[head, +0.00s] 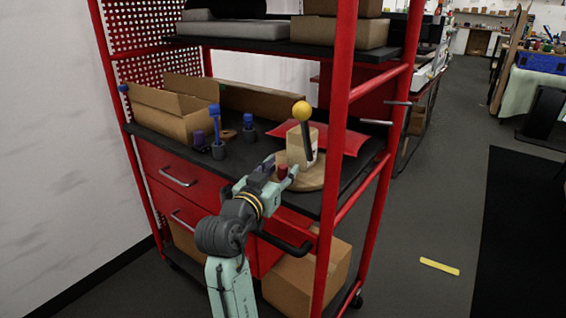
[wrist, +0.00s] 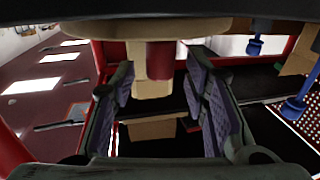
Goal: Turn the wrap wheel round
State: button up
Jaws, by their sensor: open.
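The wrap wheel is a round, light wooden disc (head: 312,178) lying flat on the cart's middle shelf. It also shows at the top of the wrist view (wrist: 75,29). A cream block (head: 294,148) stands upright on it, with a dark leaning lever topped by a yellow ball (head: 302,111) beside it. A short dark red peg (head: 283,171) stands near the disc's front edge. My gripper (head: 279,173) is at that front edge, level with the peg. In the wrist view its fingers (wrist: 160,88) are apart, with the peg and block seen between them. Contact cannot be told.
The red cart's front post (head: 334,160) rises just right of my gripper. An upper shelf (head: 290,47) hangs above. Blue-handled tools (head: 217,150) and an open cardboard box (head: 172,112) stand left of the wheel. A red sheet (head: 337,138) lies behind the block.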

jog(key=shift+x, duration=0.85)
jog(key=shift+c, duration=0.2)
grip_shut()
